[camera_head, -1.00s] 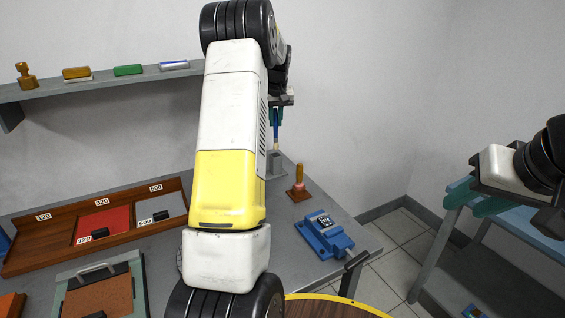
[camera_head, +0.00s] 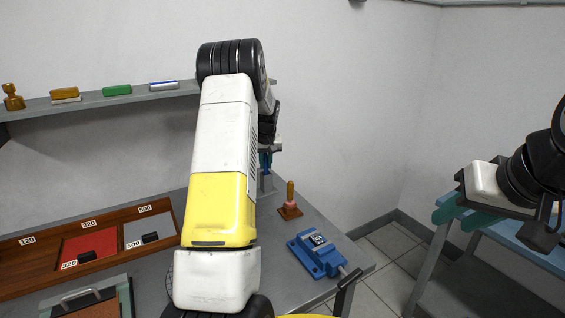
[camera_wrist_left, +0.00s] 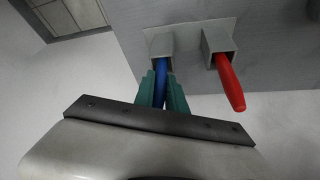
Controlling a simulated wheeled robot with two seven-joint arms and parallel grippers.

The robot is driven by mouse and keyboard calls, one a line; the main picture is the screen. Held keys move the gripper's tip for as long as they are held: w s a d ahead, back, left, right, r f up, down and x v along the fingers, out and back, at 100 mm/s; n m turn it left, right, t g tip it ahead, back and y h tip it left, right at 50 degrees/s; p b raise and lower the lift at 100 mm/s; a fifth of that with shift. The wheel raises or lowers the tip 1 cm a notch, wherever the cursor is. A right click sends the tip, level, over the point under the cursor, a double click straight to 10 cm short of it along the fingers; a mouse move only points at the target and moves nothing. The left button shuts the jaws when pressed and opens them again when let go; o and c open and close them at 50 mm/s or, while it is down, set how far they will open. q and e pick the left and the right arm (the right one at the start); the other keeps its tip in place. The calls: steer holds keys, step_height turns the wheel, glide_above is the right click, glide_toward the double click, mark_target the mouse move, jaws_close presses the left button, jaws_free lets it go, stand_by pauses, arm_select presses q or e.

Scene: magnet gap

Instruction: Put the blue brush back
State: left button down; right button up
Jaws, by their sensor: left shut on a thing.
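My left gripper (camera_head: 266,158) points down at the back of the grey workbench. Its teal fingers (camera_wrist_left: 161,90) are shut on the blue brush (camera_wrist_left: 161,68), whose handle shows between them. The brush's lower end meets the mouth of a grey square holder (camera_wrist_left: 161,42); its depth inside is hidden. A second grey holder (camera_wrist_left: 218,38) beside it has a red handle (camera_wrist_left: 229,80) standing in it. In the head view my arm covers most of this spot.
A wooden-handled tool (camera_head: 290,200) and a blue vise (camera_head: 318,253) stand right of the holders. A wooden tray (camera_head: 30,262) with numbered compartments lies left on the workbench. A wall shelf (camera_head: 110,106) is above. A blue table (camera_head: 520,245) stands at right.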

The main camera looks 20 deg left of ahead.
arm_select(q)
steer(key=shift+f, duration=0.1)
steer(key=c, duration=1.4)
jaws_free()
steer(key=shift+o, duration=0.2)
steer(key=v, duration=1.2)
steer(key=s+d+r+m+t+h, duration=0.1)
steer(key=s+d+r, duration=0.4)
steer(key=s, duration=0.3)
steer(key=s+d+r+m+h, duration=0.1)
steer(key=s+d+r, duration=0.4)
steer(key=s, duration=0.2)
steer(key=s+d+f+m, duration=0.1)
steer(key=s+d, duration=0.2)
steer(key=s, duration=0.4)
steer(key=s+d+m+h, duration=0.1)
steer(key=s+d, duration=0.2)
steer(key=s, duration=0.4)
steer(key=s+d+f+m+t+h, duration=0.1)
steer(key=s+d, duration=0.2)
steer(key=s, duration=0.4)
steer(key=shift+s+d+f+m, duration=0.25)
steer(key=shift+s+f+m, duration=0.05)
steer(key=shift+f+m, duration=0.1)
steer(key=shift+r, duration=0.1)
